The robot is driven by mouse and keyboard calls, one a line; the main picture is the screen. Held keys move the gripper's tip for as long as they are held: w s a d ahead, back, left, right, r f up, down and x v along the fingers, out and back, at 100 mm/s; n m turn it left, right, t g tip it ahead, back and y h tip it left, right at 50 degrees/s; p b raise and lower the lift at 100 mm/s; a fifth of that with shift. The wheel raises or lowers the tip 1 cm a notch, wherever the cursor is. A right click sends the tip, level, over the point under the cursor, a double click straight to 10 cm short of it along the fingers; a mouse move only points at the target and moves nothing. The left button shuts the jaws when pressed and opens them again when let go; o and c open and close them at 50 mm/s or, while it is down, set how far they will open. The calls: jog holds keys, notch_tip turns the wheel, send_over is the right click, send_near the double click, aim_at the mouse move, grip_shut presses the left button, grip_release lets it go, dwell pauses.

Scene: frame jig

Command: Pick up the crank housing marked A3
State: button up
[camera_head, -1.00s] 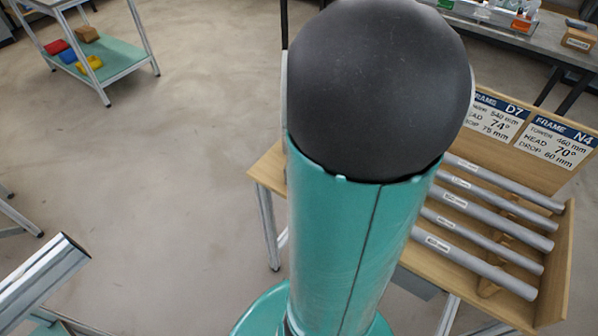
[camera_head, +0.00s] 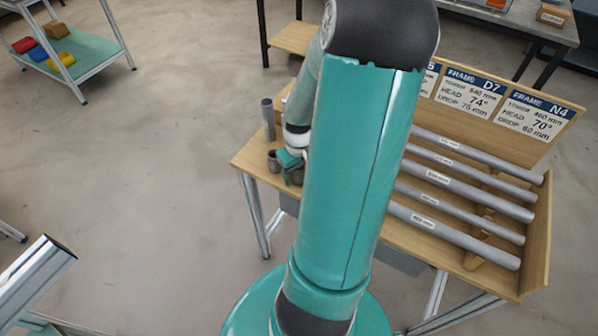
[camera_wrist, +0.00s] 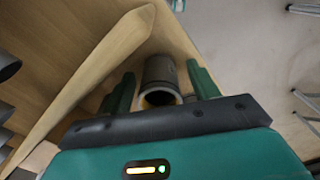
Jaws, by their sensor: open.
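My gripper (camera_head: 290,160) is over the left end of the wooden bench, partly hidden behind my arm. In the wrist view my gripper (camera_wrist: 160,73) is open, with one green finger on each side of a grey hollow cylindrical part (camera_wrist: 160,72). That part has a yellowish inside and looks apart from both fingers. No A3 mark can be read on it. In the head view a small grey-brown cylindrical part (camera_head: 272,161) stands just left of my gripper, and another (camera_head: 298,176) is right below it. I cannot tell which of these is A3.
A grey upright tube (camera_head: 268,119) stands behind the small parts. Several long grey tubes (camera_head: 455,235) lie in the wooden rack to the right, below sign boards (camera_head: 468,92). A wooden divider (camera_wrist: 95,75) runs close to the left finger. Open floor (camera_head: 150,170) lies left of the bench.

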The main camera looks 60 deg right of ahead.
jog(key=shift+f, duration=0.15)
jog(key=c, duration=1.1)
